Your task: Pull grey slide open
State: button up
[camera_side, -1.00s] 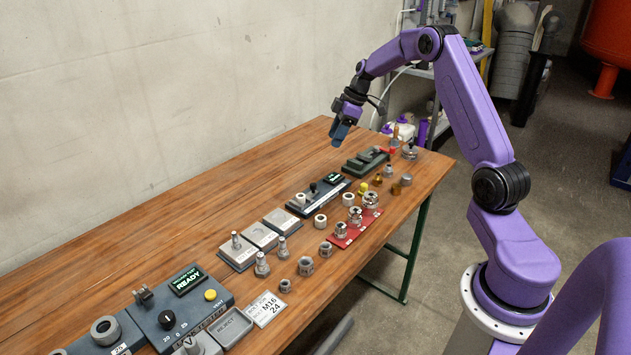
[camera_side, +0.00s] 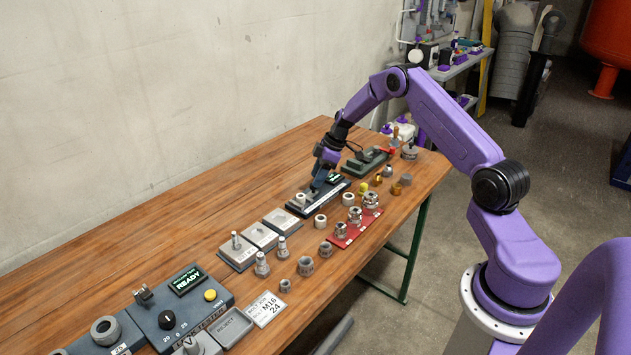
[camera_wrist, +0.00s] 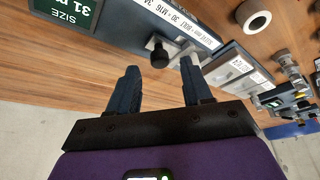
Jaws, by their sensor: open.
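The gauge (camera_side: 298,209) is a dark blue-grey box on the wooden bench, with a lit size display (camera_side: 335,178); it shows at the top of the wrist view (camera_wrist: 207,38). The grey slide (camera_wrist: 180,50) sits on the gauge, and a black knob (camera_wrist: 159,55) stands out near it. My gripper (camera_wrist: 160,70) is open and empty. The knob lies between the two fingertips in the wrist view; I cannot tell whether they touch it. In the side view my gripper (camera_side: 314,188) is low over the gauge and hides the knob.
A grey-green clamp-like fixture (camera_side: 366,162) with a red handle stands just behind. A red tray (camera_side: 356,228) of fittings and loose nuts (camera_side: 320,221) lie in front. Flat grey plates (camera_side: 262,236) stand to the left. The bench along the wall is clear.

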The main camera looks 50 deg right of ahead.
aim_at(322, 190)
jog(key=shift+x, duration=1.25)
jog(key=shift+c, duration=0.3)
grip_shut()
jog(key=shift+d, duration=1.85)
jog(key=shift+o, duration=0.3)
grip_release()
jog(key=shift+a, duration=0.1)
jog(key=shift+r, duration=0.1)
jog(key=v, duration=1.7)
jog(key=shift+r, duration=0.15)
